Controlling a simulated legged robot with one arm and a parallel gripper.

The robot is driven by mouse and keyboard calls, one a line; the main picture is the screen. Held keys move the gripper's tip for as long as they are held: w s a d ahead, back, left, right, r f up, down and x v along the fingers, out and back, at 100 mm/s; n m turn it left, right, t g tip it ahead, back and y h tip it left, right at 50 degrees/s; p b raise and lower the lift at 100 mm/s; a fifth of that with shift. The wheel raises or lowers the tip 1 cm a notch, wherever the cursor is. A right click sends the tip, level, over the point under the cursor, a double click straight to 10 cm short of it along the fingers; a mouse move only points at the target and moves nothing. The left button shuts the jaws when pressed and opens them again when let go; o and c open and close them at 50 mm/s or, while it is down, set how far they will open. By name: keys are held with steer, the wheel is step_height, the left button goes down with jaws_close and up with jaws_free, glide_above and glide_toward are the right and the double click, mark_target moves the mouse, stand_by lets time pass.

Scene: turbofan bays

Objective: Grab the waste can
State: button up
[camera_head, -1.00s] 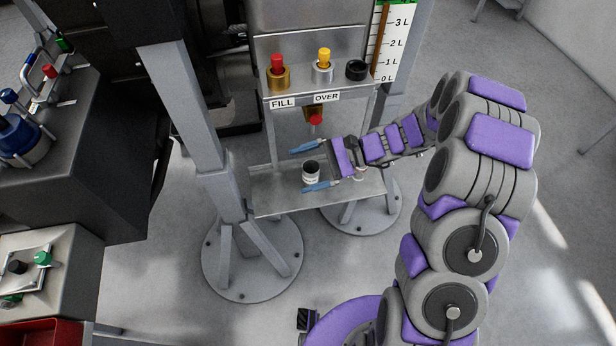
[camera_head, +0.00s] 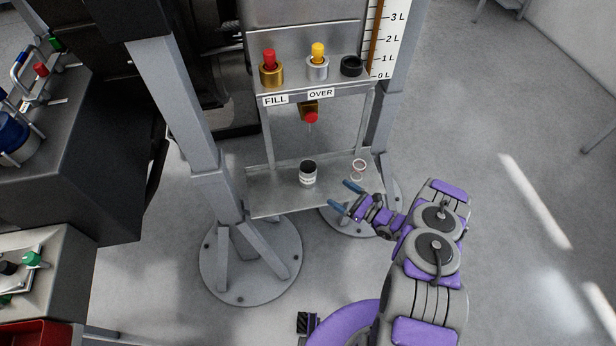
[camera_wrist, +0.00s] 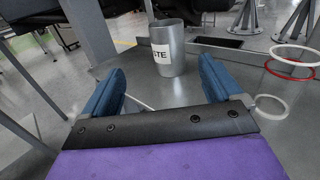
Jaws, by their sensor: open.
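The waste can (camera_head: 308,176) is a small grey open-topped cylinder with a white label. It stands upright on the metal shelf (camera_head: 276,196) under the fill panel. In the wrist view the can (camera_wrist: 172,56) stands ahead of the fingers, with part of its label reading "TE". My gripper (camera_head: 342,195) is open and empty at the front right of the can, apart from it. In the wrist view its two blue fingers (camera_wrist: 160,90) are spread wide, with the can beyond them and roughly between them.
White and red rings (camera_head: 359,168) are at the shelf's right side; they also show in the wrist view (camera_wrist: 290,68). A red-tipped valve (camera_head: 311,117) hangs above the shelf. A grey post (camera_head: 185,110) stands left. Floor to the right is clear.

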step_height(320, 180, down, 3)
steer(key=d, duration=0.2)
steer(key=m+b, duration=0.1)
steer(key=b, duration=0.2)
glide_toward(314, 180)
steer(key=shift+t+h, duration=0.4)
steer(key=x, duration=0.7)
steer(key=shift+w+a+r, duration=0.15)
steer(key=shift+a+r, duration=0.05)
steer(key=shift+a, duration=0.15)
steer(key=x, duration=0.1)
steer(key=b+x, duration=0.1)
steer(key=x, duration=0.1)
steer(key=b+x, duration=0.1)
steer(key=x, duration=0.1)
steer(key=shift+a+f, duration=0.1)
steer(key=shift+f, duration=0.15)
steer(key=shift+a+r, duration=0.1)
steer(key=shift+a, duration=0.05)
steer(key=c, duration=1.3)
steer(key=shift+o, duration=0.2)
steer(key=shift+r, duration=0.1)
